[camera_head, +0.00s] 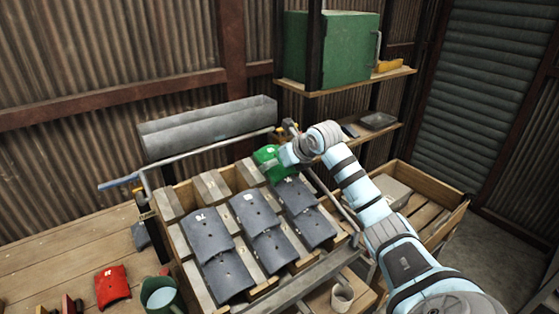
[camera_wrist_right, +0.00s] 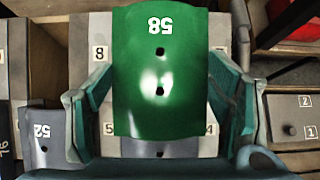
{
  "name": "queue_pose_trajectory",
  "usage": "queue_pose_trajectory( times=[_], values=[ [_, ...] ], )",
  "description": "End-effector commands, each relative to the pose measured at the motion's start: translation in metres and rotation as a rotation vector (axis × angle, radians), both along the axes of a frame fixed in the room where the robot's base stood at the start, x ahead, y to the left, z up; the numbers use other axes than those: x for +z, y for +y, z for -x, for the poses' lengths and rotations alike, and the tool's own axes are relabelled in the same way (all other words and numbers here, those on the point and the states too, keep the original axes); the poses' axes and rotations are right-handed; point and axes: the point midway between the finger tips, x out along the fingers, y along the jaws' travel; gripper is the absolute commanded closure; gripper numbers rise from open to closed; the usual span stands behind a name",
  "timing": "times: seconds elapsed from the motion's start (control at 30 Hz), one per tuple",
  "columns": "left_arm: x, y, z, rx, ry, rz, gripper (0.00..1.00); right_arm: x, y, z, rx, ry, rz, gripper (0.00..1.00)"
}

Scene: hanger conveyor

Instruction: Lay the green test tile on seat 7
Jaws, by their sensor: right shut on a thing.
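The green test tile (camera_head: 268,158) is at the top right of the sloped rack (camera_head: 164,204). In the right wrist view the green tile (camera_wrist_right: 158,100) bears the number 58 and has two holes. My right gripper (camera_head: 284,160) is shut on it, with teal fingers along both sides. The tile lies over the rack's upper right area, its lower end over a grey surface. I cannot tell whether it touches the rack. My left gripper is not in view.
Several dark grey tiles (camera_head: 249,209) lie overlapping on the rack. A metal gutter (camera_head: 210,126) stands behind it. A red tile (camera_head: 111,286) and a green mug (camera_head: 160,294) are on the bench at left. A wooden crate (camera_head: 452,222) is at right, below shelves with a green box (camera_head: 340,47).

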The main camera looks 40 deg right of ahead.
Motion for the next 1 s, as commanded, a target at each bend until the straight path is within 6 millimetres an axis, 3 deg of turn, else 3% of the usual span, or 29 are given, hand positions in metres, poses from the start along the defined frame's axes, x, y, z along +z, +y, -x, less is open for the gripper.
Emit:
queue_pose_trajectory(
  times=[0.17,0.2,0.33,0.73,1.0],
  values=[
    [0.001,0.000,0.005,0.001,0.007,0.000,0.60,0.001,0.000,0.000,0.000,0.000,0.000,0.62],
    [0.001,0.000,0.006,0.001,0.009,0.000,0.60,0.001,0.000,0.000,0.000,0.000,0.000,0.22],
    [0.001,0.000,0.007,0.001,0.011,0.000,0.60,0.001,0.000,0.000,0.000,0.000,0.000,0.04],
    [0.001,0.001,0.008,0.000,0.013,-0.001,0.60,0.005,-0.001,0.004,-0.001,-0.001,0.001,0.04],
    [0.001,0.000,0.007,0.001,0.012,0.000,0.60,0.049,0.003,0.053,-0.001,0.001,0.010,0.04]
  ],
)
